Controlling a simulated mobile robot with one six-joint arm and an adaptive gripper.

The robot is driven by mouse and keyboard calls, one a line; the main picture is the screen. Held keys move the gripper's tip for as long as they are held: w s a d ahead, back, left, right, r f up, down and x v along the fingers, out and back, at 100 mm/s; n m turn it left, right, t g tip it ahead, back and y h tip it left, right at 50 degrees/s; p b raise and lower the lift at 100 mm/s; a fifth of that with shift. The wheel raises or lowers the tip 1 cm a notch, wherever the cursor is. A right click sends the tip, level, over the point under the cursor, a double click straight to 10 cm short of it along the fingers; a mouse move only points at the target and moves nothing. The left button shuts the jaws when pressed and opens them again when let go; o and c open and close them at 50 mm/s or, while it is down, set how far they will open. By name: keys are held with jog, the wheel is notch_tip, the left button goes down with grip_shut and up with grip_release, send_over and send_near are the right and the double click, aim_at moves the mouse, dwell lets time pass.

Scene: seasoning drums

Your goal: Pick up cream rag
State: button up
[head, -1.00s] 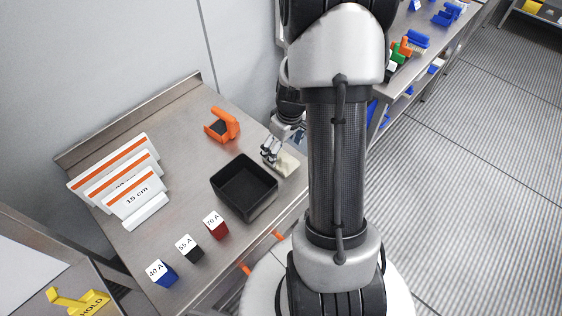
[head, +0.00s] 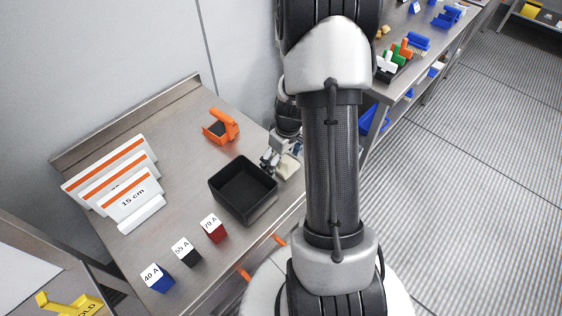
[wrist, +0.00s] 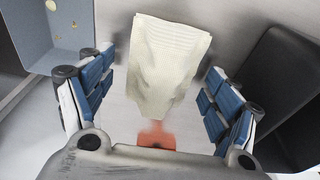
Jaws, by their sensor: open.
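The cream rag (wrist: 165,62) lies on the steel table, pale and ribbed, in the upper middle of the wrist view. In the head view the rag (head: 289,167) shows only partly, beside my gripper (head: 272,160) and near my arm, to the right of the black tray. In the wrist view my gripper (wrist: 155,85) is open, with blue-padded fingers to the left and right of the rag. A gap shows between the rag and the fingers on both sides. The gripper holds nothing.
The black tray (head: 215,191) stands close by; its dark wall (wrist: 290,75) fills the wrist view's right. An orange holder (head: 222,127) stands behind. Blue (head: 158,280), black (head: 187,254) and red (head: 214,231) blocks line the front. White sign plates (head: 135,208) stand left.

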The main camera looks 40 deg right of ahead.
jog(key=shift+f+b, duration=0.25)
jog(key=shift+b, duration=0.1)
jog(key=shift+c, duration=0.6)
jog(key=c, duration=1.1)
jog(key=shift+r, duration=0.15)
jog(key=shift+r+p, duration=0.15)
jog(key=shift+p, duration=0.35)
notch_tip(320, 180, up, 20)
jog(key=p, duration=0.6)
